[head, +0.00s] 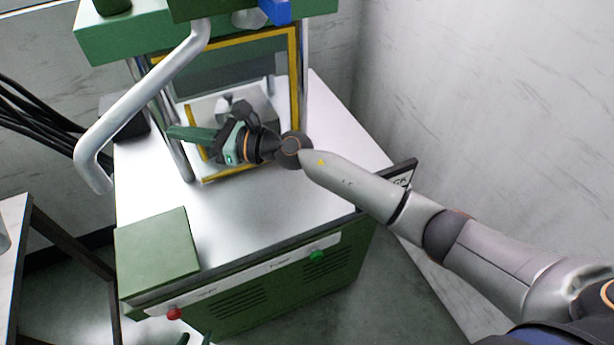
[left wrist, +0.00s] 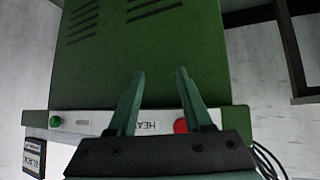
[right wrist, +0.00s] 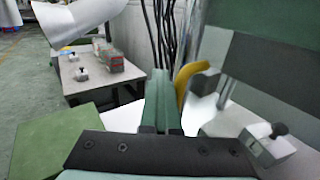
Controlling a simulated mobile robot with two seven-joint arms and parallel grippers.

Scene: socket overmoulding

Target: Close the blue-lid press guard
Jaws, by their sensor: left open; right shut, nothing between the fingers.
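The press guard (head: 298,75) is a yellow-edged frame with a clear pane, standing between the press's metal posts. A small blue part (head: 276,11) shows at the press top; its lid is mostly out of frame. My right gripper (head: 172,132) is shut and empty, at the guard's left side above the white worktop. A yellow edge (right wrist: 190,80) is close to the right of its fingers in the right wrist view; contact is unclear. My left gripper (left wrist: 158,75) is open and empty, before the green cabinet front. Only its fingertips (head: 195,339) show in the head view.
A thick bent grey tube (head: 135,105) crosses the press's left side. A green box (head: 157,250) sits on the worktop's front left corner. A red button (head: 174,313) and a green button (head: 317,256) are on the cabinet front. Metal blocks (head: 250,100) stand under the press.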

